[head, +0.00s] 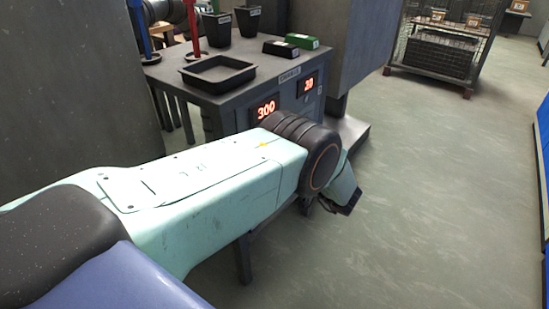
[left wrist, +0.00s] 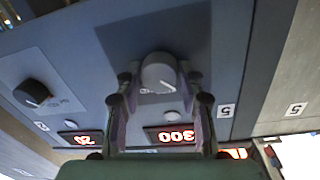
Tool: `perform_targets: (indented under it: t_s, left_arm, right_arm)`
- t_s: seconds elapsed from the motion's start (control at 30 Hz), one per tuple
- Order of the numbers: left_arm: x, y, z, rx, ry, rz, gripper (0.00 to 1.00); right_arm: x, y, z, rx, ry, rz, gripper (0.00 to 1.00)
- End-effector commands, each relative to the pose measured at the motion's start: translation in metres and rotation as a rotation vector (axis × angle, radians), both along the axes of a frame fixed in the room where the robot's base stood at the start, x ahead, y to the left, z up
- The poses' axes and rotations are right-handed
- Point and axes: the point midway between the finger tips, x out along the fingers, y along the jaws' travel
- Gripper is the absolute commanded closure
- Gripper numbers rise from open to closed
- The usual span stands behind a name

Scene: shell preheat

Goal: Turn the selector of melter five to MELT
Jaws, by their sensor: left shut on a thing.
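The selector is a round light-grey knob (left wrist: 158,72) on the blue-grey front panel (left wrist: 70,40), seen in the left wrist view, where the digits appear upside down. My left gripper (left wrist: 160,88) is shut on it, one finger on each side. A panel label (left wrist: 226,111) reads 5. A lit red display (left wrist: 176,136) reading 300 is close to the knob; it also shows in the head view (head: 265,110). The knob's pointer direction and position marks cannot be made out. In the head view my left arm hides the knob and fingers. My right gripper is out of view.
A second, black knob (left wrist: 32,93) sits near the display reading 20 (head: 308,85). On the bench top are a black tray (head: 217,73), a green box (head: 301,41) and a black box (head: 280,49). A wire cage (head: 445,40) stands behind; floor to the right is clear.

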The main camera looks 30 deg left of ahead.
Motion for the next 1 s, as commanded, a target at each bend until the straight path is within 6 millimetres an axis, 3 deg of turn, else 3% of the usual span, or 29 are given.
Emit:
perform_targets:
  t_s: [0.3, 0.67, 1.0]
  left_arm:
    - [-0.0004, 0.0, -0.0002, 0.0, 0.001, 0.001, 0.94]
    - [-0.0006, -0.0001, -0.0002, 0.006, 0.075, 0.001, 0.94]
    - [-0.0005, -0.0002, 0.0003, 0.028, 0.348, 0.0, 0.94]
  right_arm:
    - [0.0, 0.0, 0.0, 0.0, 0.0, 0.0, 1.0]
    - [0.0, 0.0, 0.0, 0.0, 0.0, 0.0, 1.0]
    - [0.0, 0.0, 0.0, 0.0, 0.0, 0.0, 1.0]
